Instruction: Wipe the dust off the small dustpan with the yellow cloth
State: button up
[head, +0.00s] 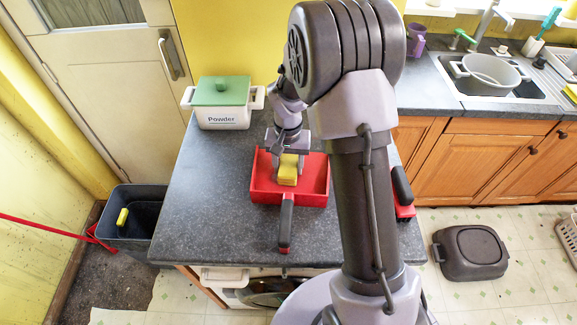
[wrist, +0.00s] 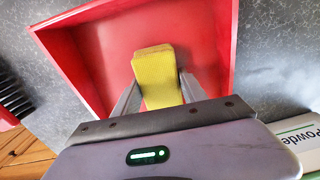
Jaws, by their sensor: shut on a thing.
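The red dustpan (head: 317,190) lies on the dark speckled worktop, its black handle (head: 286,228) towards the front edge. My gripper (head: 288,168) is over the pan and shut on the folded yellow cloth (head: 288,177). In the wrist view the cloth (wrist: 156,80) sits between the two fingers of my gripper (wrist: 157,98), above the red pan floor (wrist: 105,60). I cannot tell whether the cloth touches the pan. No dust stands out on the visible red surface.
A white powder box with a green lid (head: 221,104) stands at the back left of the worktop (head: 195,180). A red and black brush (head: 403,193) lies to the right, partly behind my arm. A grey bin (head: 135,215) stands on the floor at left.

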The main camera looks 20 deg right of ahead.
jog(key=shift+w, duration=0.1)
jog(key=shift+w+d+p, duration=0.2)
jog(key=shift+w+p, duration=0.05)
jog(key=shift+w, duration=0.55)
jog(key=shift+w+d+p, duration=0.15)
jog(key=shift+w+p, duration=0.1)
jog(key=shift+w, duration=0.6)
jog(key=shift+w+d+p, duration=0.2)
jog(key=shift+w+p, duration=0.05)
jog(key=shift+w, duration=0.55)
jog(key=shift+w+d+p, duration=0.2)
jog(key=shift+w+p, duration=0.05)
jog(key=shift+w, duration=0.6)
jog(key=shift+w+d+p, duration=0.2)
jog(key=shift+w+p, duration=0.05)
jog(key=shift+w, duration=0.55)
jog(key=shift+w+d+p, duration=0.2)
jog(key=shift+w+p, duration=0.05)
jog(key=shift+w, duration=0.6)
jog(key=shift+s+a+b, duration=0.2)
jog(key=shift+s+b, duration=0.05)
jog(key=shift+s, duration=0.6)
jog(key=shift+s+a+b, duration=0.2)
jog(key=shift+s+b, duration=0.05)
jog(key=shift+s, duration=0.6)
jog(key=shift+s+a+b, duration=0.2)
jog(key=shift+s+b, duration=0.05)
jog(key=shift+s, duration=0.6)
